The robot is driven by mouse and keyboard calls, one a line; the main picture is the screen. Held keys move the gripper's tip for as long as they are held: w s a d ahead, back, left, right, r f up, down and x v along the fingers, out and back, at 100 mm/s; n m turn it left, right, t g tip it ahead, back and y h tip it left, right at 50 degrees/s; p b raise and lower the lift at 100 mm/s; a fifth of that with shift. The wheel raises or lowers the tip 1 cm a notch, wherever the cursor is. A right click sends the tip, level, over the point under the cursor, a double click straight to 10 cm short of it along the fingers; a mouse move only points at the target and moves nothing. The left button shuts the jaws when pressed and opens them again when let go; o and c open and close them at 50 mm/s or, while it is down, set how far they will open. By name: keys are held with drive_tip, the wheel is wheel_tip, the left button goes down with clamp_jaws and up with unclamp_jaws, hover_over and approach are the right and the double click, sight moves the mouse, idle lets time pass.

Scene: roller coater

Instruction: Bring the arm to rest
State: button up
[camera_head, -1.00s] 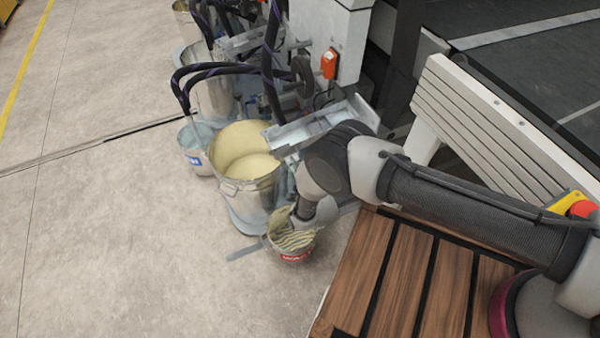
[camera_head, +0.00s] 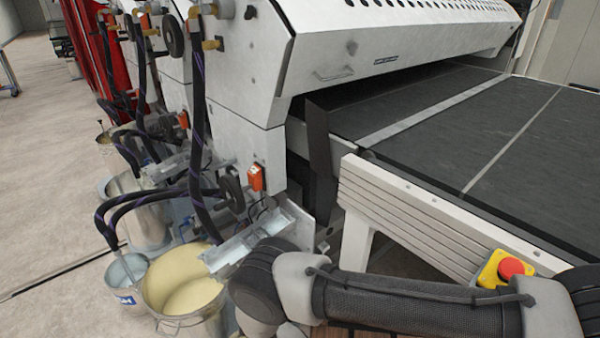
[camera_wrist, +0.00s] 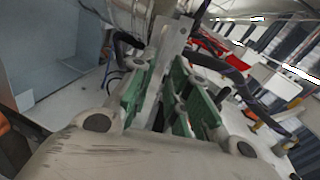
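My arm (camera_head: 400,300) stretches across the lower right of the head view, with its wrist beside the large bucket of cream paint (camera_head: 185,285). My gripper is hidden below the head view's bottom edge. A grey metal part shows in the gap, seemingly beyond the fingers.
A white coating machine (camera_head: 380,65) with a dark conveyor belt (camera_head: 480,130) fills the right. A white slatted rail (camera_head: 430,220) carries a red emergency button (camera_head: 511,268). Hoses (camera_head: 197,130) hang into paint pails; a small pail (camera_head: 127,275) stands left. Open floor (camera_head: 45,170) lies far left.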

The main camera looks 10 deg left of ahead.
drive_tip(key=s+d+f+n+g+h, duration=0.4)
drive_tip(key=d+f+n, duration=0.1)
drive_tip(key=f, duration=0.5)
drive_tip(key=s+d+n+g+h, duration=0.3)
drive_tip(key=s+d+n+h, duration=0.1)
drive_tip(key=d, duration=0.2)
drive_tip(key=w+d+r+n+g+h, duration=0.1)
drive_tip(key=w+d+r+g+h, duration=0.1)
drive_tip(key=d+r, duration=0.95)
drive_tip(key=w+d+r+n+g+h, duration=0.15)
drive_tip(key=d+r, duration=0.25)
drive_tip(key=r, duration=1.4)
drive_tip(key=w+d+r+n+g+h, duration=0.25)
drive_tip(key=d+r, duration=0.45)
drive_tip(key=r, duration=0.8)
drive_tip(key=s+d+r+m+t+y, duration=0.1)
drive_tip(key=s+d+r+m+t, duration=0.2)
drive_tip(key=d+r, duration=0.9)
drive_tip(key=s+d+r+m+t+y, duration=0.1)
drive_tip(key=s+d+r+m+t, duration=0.3)
drive_tip(key=d+r, duration=0.9)
drive_tip(key=s+d, duration=0.3)
drive_tip(key=shift+d+r, duration=0.15)
drive_tip(key=shift+d, duration=0.15)
